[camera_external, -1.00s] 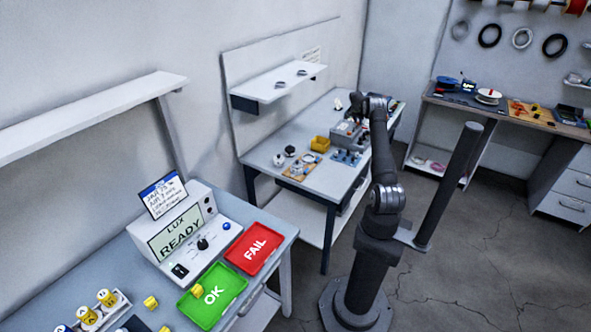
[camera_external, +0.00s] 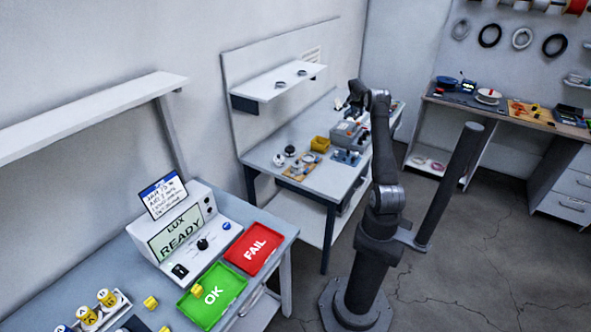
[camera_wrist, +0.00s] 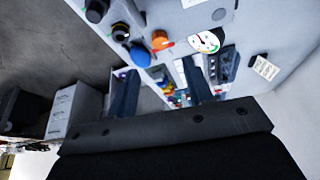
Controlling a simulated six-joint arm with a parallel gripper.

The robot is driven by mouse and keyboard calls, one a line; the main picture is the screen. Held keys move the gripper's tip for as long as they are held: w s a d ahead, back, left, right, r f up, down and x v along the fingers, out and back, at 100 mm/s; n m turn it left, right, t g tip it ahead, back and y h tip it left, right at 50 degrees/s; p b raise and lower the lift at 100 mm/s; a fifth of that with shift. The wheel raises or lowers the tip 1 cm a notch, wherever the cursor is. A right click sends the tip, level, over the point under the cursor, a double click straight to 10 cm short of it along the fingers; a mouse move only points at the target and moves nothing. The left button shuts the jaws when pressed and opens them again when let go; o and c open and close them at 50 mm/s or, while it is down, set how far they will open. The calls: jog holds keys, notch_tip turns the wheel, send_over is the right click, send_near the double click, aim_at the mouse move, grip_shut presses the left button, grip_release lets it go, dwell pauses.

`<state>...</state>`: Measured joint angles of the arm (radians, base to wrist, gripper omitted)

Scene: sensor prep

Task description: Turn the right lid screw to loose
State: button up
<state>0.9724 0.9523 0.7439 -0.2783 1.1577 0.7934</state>
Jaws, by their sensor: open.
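A grey box (camera_external: 345,129) stands on the far bench in the external view, with small dark details on it that are too small to read. I cannot pick out the right lid screw or its setting in either view. My gripper (camera_external: 352,99) is above and behind the box, apart from it. In the wrist view its two dark fingers (camera_wrist: 161,82) are spread with a gap between them, and nothing is held. An orange knob (camera_wrist: 161,40), a blue knob (camera_wrist: 139,56) and a round gauge (camera_wrist: 206,41) lie beyond the fingers on a pale surface.
A yellow bin (camera_external: 320,144) and a blue part (camera_external: 346,157) stand near the box. A wall shelf (camera_external: 280,80) overhangs the bench's left side. A tan board (camera_external: 300,167) with small parts lies at the bench's front. The space above the box looks clear.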

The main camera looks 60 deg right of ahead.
aim_at(358, 123)
jog(key=v, duration=0.8)
jog(key=shift+f, duration=0.1)
jog(key=x, duration=1.7)
jog(key=shift+d+f, duration=0.1)
